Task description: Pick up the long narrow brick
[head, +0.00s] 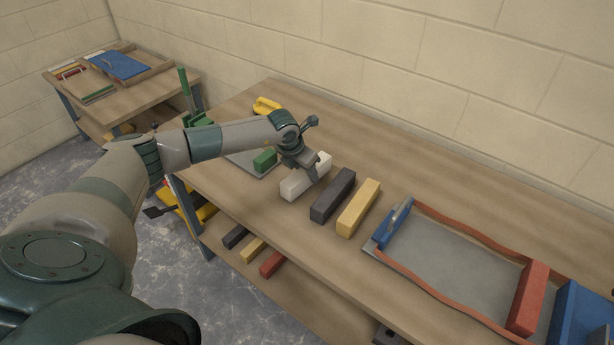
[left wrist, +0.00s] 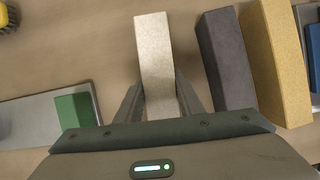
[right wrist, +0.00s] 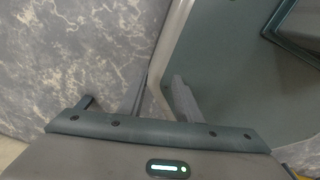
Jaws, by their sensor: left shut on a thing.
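The long narrow brick is off-white (head: 296,187). It lies lengthwise beside a dark grey brick (head: 332,196) and a yellow brick (head: 358,208). My left gripper (head: 311,174) reaches it from above, with its fingers around the brick's middle. In the left wrist view the off-white brick (left wrist: 154,50) sits between the two fingers, which close on its sides. I cannot tell whether its underside touches the bench. My right gripper (right wrist: 163,78) shows only in the right wrist view, with a small gap between its fingers and no brick there.
The wooden bench (head: 290,236) also holds a green block (head: 265,159) on a grey plate to the left and a yellow-handled brush (head: 266,105) behind. A grey board with red edging (head: 455,270) and a red brick (head: 527,298) are at right. Bare wood lies behind the bricks.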

